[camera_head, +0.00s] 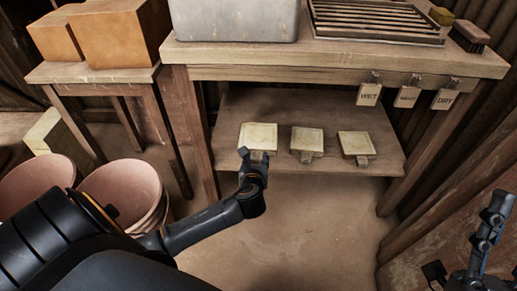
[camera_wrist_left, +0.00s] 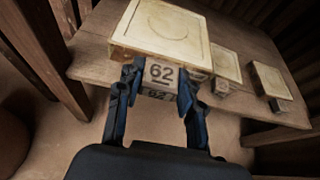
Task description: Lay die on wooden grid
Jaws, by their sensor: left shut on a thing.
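A square pale die (camera_head: 259,136) with a faint ring on its top is at the left of a row of three on the low shelf. In the left wrist view the die (camera_wrist_left: 165,27) shows a front block marked 62. My left gripper (camera_wrist_left: 158,84) is shut on this block, a finger on each side. I cannot tell whether the die touches the shelf. In the head view my left gripper (camera_head: 253,164) is at its front edge. The wooden grid (camera_head: 372,20), a slatted rack, lies on the table top above. My right gripper (camera_head: 492,212) is at the far right, away from everything.
Two other dies (camera_head: 307,140) (camera_head: 356,144) sit to the right on the low shelf (camera_head: 230,162). The table edge (camera_head: 330,58) overhangs behind. Tags (camera_head: 369,94) hang there. A grey tub (camera_head: 235,20) and brushes (camera_head: 469,36) stand on top. Pots (camera_head: 122,190) stand left.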

